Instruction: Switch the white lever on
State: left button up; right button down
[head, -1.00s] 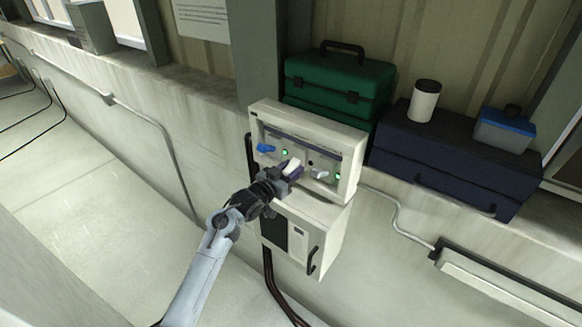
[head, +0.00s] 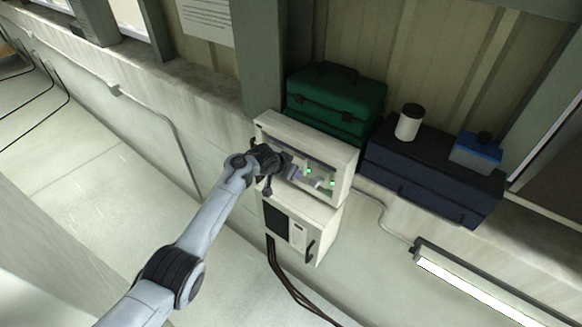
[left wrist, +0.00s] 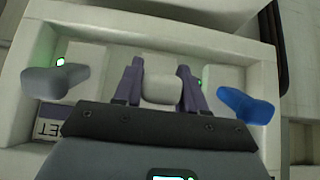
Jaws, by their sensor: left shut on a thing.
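The white lever (left wrist: 162,88) sits on the pale control box (head: 318,146), between a grey lever (left wrist: 62,82) and a blue lever (left wrist: 245,106) in the left wrist view. My left gripper (left wrist: 161,85) is shut with its purple fingers on both sides of the white lever. In the head view my left gripper (head: 294,171) is at the panel and hides most of the white lever and the blue lever. The lamp (head: 308,170) to the right of the white lever glows green. The grey lever shows right of it (head: 314,182). My right gripper is not in view.
A green toolbox (head: 335,100) stands behind the box. A dark blue case (head: 430,180) to the right carries a white canister (head: 409,122) and a blue-topped container (head: 476,152). A lower cabinet (head: 300,230) hangs beneath. The floor at left is clear.

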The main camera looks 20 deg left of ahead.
pick_arm(q)
jog(key=shift+w+r+g+y+b, duration=0.15)
jog(key=shift+g+b, duration=0.1)
jog(key=shift+g, duration=0.2)
jog(key=shift+r+g+y+b, duration=0.1)
jog(key=shift+g+y+b, duration=0.1)
jog(key=shift+g, duration=0.25)
jog(key=o, duration=1)
jog(key=shift+r, duration=0.1)
jog(key=shift+p+v, duration=0.4)
jog(key=shift+v, duration=4.95)
